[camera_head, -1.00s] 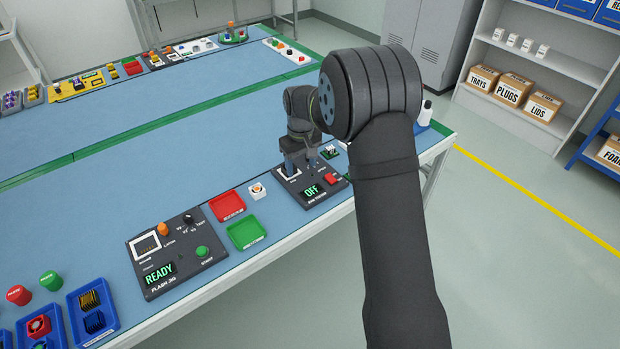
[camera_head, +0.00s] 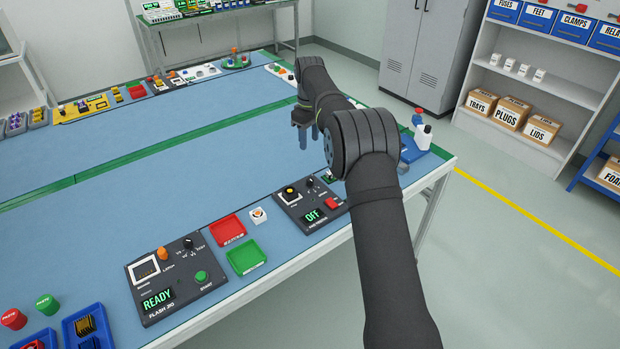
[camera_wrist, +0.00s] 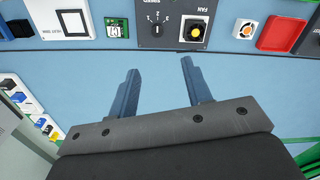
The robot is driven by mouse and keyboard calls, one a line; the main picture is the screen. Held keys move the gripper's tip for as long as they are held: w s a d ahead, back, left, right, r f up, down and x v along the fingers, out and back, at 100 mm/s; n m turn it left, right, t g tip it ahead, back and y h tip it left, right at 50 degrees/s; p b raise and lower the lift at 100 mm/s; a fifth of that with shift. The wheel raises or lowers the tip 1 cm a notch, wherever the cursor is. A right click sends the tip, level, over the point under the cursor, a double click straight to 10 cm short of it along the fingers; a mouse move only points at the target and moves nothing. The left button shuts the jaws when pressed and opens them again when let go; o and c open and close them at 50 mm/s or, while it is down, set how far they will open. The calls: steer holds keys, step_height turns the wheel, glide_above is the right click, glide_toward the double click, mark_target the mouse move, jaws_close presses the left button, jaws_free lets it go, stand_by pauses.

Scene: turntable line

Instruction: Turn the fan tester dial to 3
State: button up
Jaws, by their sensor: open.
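The fan tester (camera_head: 301,210) is a dark panel near the table's front edge, with a lit display reading OFF and a red button (camera_head: 332,203). A black fan with a yellow centre (camera_head: 290,193) sits in its nest; it also shows in the wrist view (camera_wrist: 194,33). The speed dial (camera_wrist: 156,29), a small black knob with numbers around it, is at the top of the wrist view; its exact setting is too small to tell. My gripper (camera_head: 302,140) is open and empty, raised above the table beyond the tester. Its fingers (camera_wrist: 160,85) point toward the tester's side in the wrist view.
The flash jig (camera_head: 178,277) reads READY further left. Bottles (camera_head: 422,136) stand at the table's right end. The blue table middle is clear.

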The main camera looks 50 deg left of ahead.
mark_target(310, 179)
steer(key=f, duration=1.6)
steer(key=shift+w+a+f, duration=0.15)
steer(key=shift+w+f, duration=0.05)
steer(key=shift+f, duration=0.15)
jaws_close()
